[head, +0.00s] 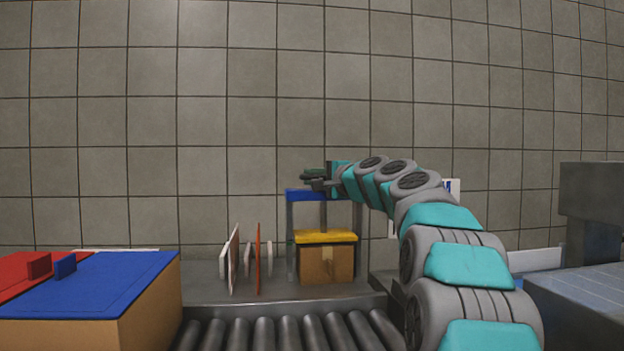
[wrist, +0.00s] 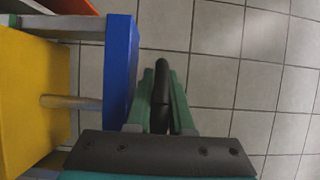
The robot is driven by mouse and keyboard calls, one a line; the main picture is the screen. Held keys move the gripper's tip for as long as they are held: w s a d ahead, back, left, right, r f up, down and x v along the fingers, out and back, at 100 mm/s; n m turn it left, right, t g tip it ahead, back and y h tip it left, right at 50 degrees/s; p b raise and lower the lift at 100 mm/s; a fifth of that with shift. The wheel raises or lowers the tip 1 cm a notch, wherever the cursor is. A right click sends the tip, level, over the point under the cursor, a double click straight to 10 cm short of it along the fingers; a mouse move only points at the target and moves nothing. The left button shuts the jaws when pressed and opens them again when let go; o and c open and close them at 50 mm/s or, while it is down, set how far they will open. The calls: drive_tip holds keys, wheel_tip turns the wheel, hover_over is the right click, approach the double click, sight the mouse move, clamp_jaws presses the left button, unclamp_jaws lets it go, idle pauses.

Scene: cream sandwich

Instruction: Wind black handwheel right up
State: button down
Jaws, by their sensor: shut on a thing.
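The black handwheel (head: 313,173) sits on top of a small press, above its blue top beam (head: 306,195). My gripper (head: 318,181) reaches in from the right at the height of the wheel and partly hides it. In the wrist view a black bar of the handwheel (wrist: 161,85) lies between the two green fingers of my gripper (wrist: 162,100), which are shut on it. The press's yellow plate (head: 325,237) rests on or just above a brown block (head: 326,264); I cannot tell whether they touch. The yellow plate also fills the left of the wrist view (wrist: 30,95).
Several thin upright panels (head: 245,258) stand left of the press. A roller conveyor (head: 290,332) runs in front. A box with a blue lid (head: 95,290) and a red lid (head: 25,270) is at left. Grey machinery (head: 590,230) stands at right. A tiled wall is behind.

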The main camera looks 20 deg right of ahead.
drive_tip(key=c, duration=1.1)
unclamp_jaws()
drive_tip(key=shift+b+v, duration=0.6)
drive_tip(key=shift+v, duration=3.3)
